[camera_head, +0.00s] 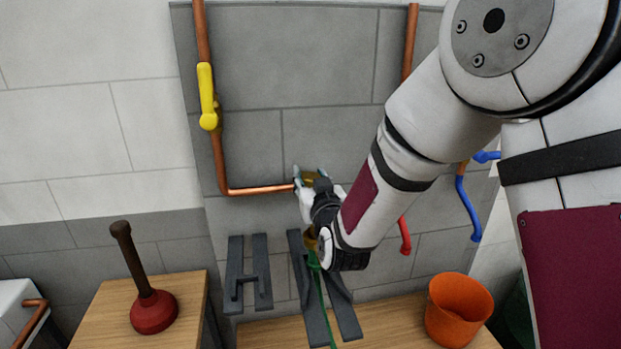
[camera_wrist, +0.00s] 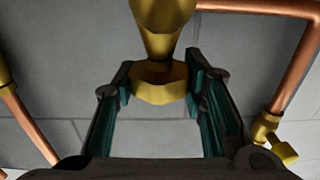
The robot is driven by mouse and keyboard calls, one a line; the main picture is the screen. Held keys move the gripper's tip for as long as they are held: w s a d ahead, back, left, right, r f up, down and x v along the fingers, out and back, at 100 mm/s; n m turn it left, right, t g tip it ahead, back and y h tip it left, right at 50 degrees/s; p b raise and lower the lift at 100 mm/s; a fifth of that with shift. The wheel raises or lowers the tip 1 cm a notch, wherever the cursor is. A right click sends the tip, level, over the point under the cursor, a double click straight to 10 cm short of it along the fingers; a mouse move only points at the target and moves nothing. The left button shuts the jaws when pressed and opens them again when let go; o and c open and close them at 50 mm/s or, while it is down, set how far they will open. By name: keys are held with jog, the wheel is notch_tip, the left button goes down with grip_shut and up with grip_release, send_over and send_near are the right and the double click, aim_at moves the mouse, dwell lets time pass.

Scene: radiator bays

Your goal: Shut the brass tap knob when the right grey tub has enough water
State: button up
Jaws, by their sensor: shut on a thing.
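The brass tap knob (camera_wrist: 158,84) is between the two fingers of my gripper (camera_wrist: 160,80) in the wrist view, and the fingers are closed on its sides. The brass tap body (camera_wrist: 163,25) runs up from the knob. In the head view my gripper (camera_head: 308,178) is at the end of the horizontal copper pipe (camera_head: 260,190), with a bit of brass showing beside it. My arm and wrist cover most of the tap there. I cannot make out a grey tub or any water level in either view.
Grey slatted stands (camera_head: 250,275) lean by the wooden bench, with a thin green strip (camera_head: 322,305) nearby. An orange bucket (camera_head: 458,308) stands right, a red plunger (camera_head: 152,305) left. Yellow (camera_head: 207,95), red (camera_head: 404,235) and blue (camera_head: 468,207) handles are on the wall.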

jog(key=shift+m+h, duration=0.3)
jog(key=shift+h, duration=0.1)
jog(key=m+h, duration=0.1)
jog(key=h, duration=0.1)
jog(key=m+h+p, duration=0.1)
jog(key=m+h, duration=0.1)
jog(key=h, duration=0.1)
jog(key=shift+a+r+m+t+h+p, duration=0.1)
jog(key=shift+a+m+t+h+p, duration=0.05)
jog(key=shift+m+t+h+p, duration=0.2)
jog(key=m+g+h+p, duration=0.1)
jog(key=m+h, duration=0.1)
jog(key=h, duration=0.1)
jog(key=m+g+h, duration=0.1)
jog(key=m+h, duration=0.1)
jog(key=h, duration=0.2)
jog(key=shift+m+p, duration=0.35)
jog(key=shift+p, duration=0.05)
jog(key=shift+h, duration=0.35)
jog(key=o, duration=1.2)
jog(key=v, duration=1.1)
jog(key=shift+s+a, duration=0.1)
jog(key=shift+s, duration=0.3)
